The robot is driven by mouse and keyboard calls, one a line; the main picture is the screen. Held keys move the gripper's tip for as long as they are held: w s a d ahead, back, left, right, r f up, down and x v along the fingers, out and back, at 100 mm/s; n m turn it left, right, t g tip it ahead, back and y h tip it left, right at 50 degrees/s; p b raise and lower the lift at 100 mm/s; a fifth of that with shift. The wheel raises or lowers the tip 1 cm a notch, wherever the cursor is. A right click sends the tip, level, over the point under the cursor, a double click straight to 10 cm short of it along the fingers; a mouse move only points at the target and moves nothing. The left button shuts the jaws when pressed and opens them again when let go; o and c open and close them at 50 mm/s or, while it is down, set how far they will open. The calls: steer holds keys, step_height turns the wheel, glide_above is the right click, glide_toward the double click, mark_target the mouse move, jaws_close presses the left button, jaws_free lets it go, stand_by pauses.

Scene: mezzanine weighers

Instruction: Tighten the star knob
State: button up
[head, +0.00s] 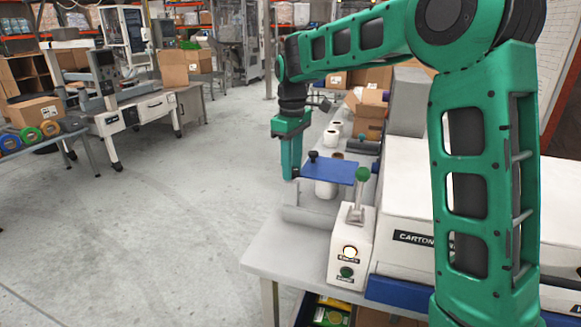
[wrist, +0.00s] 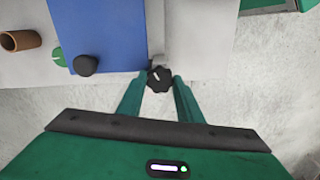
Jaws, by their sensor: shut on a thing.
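The star knob (wrist: 159,79) is black and lobed, and shows at the edge of the machine in the wrist view. My gripper (wrist: 158,84) has its two green fingers on either side of the knob and is shut on it. In the head view my gripper (head: 291,177) hangs fingers down at the left end of a blue plate (head: 328,171). The knob itself cannot be made out there. The blue plate also shows in the wrist view (wrist: 98,30), just left of the knob.
A black round knob (wrist: 86,65) stands on the blue plate, close to my left finger. White rolls (head: 330,138) lie behind. Open floor (head: 170,230) is at the left.

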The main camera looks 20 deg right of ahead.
steer(key=m, duration=0.4)
steer(key=shift+w+r+m, duration=0.1)
steer(key=shift+w+m, duration=0.05)
steer(key=shift+m, duration=0.15)
steer(key=m, duration=0.3)
steer(key=shift+m, duration=0.4)
steer(key=m, duration=0.8)
steer(key=shift+m, duration=0.4)
steer(key=o, duration=0.9)
steer(key=shift+c, duration=0.2)
steer(key=shift+o, duration=0.9)
